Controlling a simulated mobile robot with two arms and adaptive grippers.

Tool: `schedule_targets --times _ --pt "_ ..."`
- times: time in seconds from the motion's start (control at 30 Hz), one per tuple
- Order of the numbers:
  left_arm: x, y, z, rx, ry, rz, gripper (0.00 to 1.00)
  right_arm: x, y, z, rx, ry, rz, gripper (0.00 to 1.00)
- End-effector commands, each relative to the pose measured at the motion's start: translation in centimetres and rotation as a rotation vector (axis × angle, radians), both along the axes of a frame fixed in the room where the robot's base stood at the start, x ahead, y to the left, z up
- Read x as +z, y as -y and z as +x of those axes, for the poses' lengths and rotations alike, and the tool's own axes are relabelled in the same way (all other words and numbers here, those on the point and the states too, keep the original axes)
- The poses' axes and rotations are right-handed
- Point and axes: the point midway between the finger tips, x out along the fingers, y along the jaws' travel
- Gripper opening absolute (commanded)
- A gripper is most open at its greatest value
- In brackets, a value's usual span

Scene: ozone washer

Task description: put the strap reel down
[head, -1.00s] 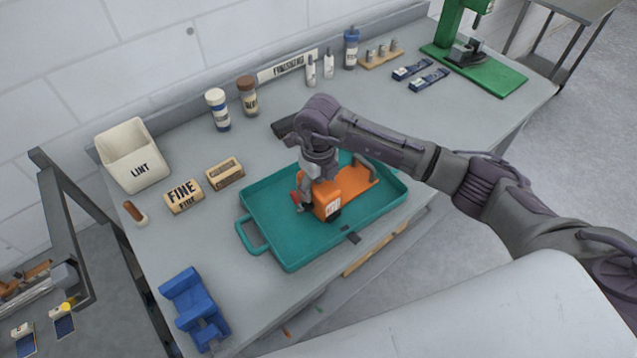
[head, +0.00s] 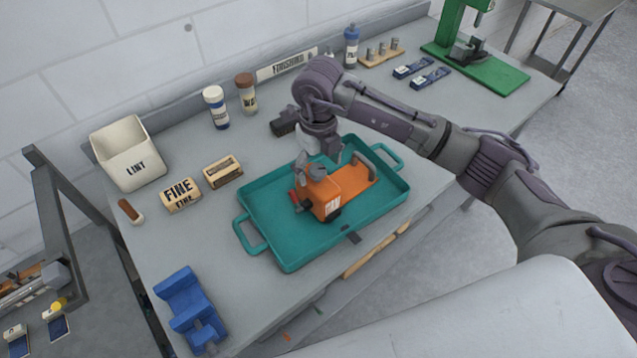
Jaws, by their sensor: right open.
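The strap reel (head: 328,196), which I take to be the orange block-shaped thing with a dark front end and grey parts, rests in the teal tray (head: 283,254) on the bench. An orange plate with a grey handle lies right behind it. My right gripper (head: 312,168) is open and points down just above the reel's rear left part. The fingertips are small and partly overlap the reel, so I cannot tell if they touch it. My left gripper is not in view.
The grey bench (head: 195,235) also holds a white lint bin (head: 128,155), a FINE block (head: 181,195), a brown-topped jar (head: 246,94), a blue fixture (head: 190,308) and a green press (head: 475,68). Bare bench lies left of the tray.

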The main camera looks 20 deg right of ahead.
Motion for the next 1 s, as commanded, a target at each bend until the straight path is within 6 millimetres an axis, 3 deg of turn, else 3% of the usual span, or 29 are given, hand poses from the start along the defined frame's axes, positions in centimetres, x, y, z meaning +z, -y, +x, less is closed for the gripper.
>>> schedule_targets --times 0.1,0.33,1.0 --pt "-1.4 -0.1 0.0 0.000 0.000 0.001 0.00 2.2 0.0 0.1 0.001 0.004 -0.001 0.85" --pt "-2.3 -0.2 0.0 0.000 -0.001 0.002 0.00 5.4 0.0 0.0 0.000 0.002 0.000 0.85" --pt "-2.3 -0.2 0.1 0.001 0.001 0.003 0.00 6.0 0.0 0.0 0.000 -0.001 0.000 0.85"
